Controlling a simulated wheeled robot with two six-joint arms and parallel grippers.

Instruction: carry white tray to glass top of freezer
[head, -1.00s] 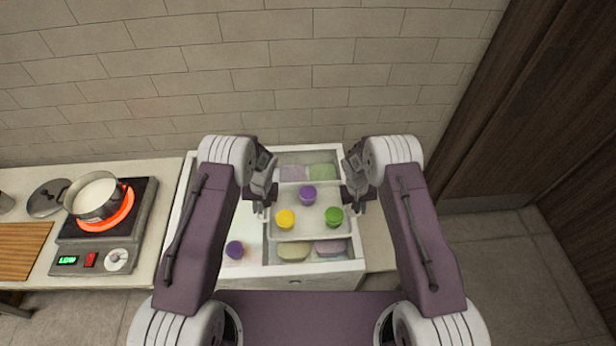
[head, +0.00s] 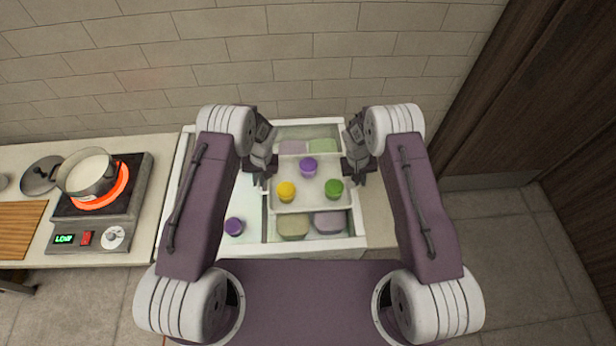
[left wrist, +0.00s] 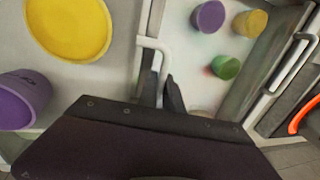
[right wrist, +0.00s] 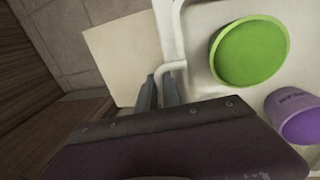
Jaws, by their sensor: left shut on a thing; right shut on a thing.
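The white tray (head: 312,207) is level over the freezer's open right half, carrying a purple cup (head: 309,167), a yellow cup (head: 286,191) and a green cup (head: 334,189). My left gripper (head: 263,182) is shut on the tray's left handle, which shows in the left wrist view (left wrist: 152,44). My right gripper (head: 358,180) is shut on its right handle, seen in the right wrist view (right wrist: 170,68). The freezer's glass top (head: 240,248) covers the left half, partly hidden by my left arm. A purple cup (head: 234,226) is there.
The left wrist view shows another yellow cup (left wrist: 250,23) and green cup (left wrist: 225,66) near that purple cup. Tubs (head: 293,226) lie in the freezer's open half. A lit burner with a pot (head: 87,172) stands on the left counter. A brick wall is behind.

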